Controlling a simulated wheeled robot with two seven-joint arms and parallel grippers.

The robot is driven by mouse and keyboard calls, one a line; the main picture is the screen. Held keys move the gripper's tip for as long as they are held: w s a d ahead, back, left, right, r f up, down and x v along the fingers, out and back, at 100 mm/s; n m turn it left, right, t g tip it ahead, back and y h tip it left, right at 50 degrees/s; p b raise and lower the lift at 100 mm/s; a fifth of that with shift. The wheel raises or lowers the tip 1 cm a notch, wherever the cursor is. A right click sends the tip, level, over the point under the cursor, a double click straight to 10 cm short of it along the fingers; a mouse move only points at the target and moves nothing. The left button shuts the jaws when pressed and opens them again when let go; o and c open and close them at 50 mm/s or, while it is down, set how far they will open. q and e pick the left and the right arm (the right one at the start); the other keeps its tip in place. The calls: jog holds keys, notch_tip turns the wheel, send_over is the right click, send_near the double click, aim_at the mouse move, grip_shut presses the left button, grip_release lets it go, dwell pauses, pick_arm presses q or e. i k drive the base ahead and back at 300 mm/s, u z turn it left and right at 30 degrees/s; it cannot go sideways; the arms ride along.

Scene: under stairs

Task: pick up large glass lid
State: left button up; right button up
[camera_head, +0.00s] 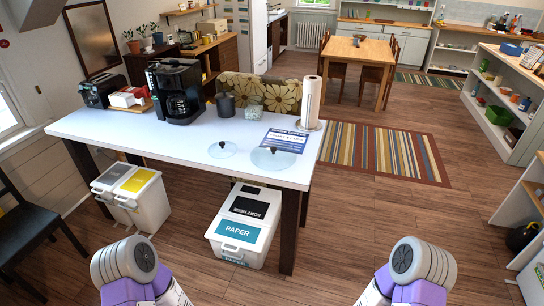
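Two clear round glass lids lie flat on the white table (180,137) near its front right part. The larger glass lid (273,160) is at the right, close to the front edge, with a small dark knob in its middle. The smaller glass lid (222,150) lies to its left, also with a dark knob. Behind the larger lid, and touching or slightly overlapping it, is a blue and white printed sheet (285,138). Only rounded grey and purple parts of my two arms show at the bottom, short of the table; neither gripper's fingers are visible.
A paper towel roll (309,102) stands right of the sheet. A coffee maker (176,92), toaster (101,92), dark mug (225,105) and glass bowl (253,111) stand farther back. Recycling bins (243,225) are under the table's front.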

aim_at(269, 156)
jog(key=u, duration=4.8)
jog(key=k, duration=2.5)
jog(key=z, duration=1.05)
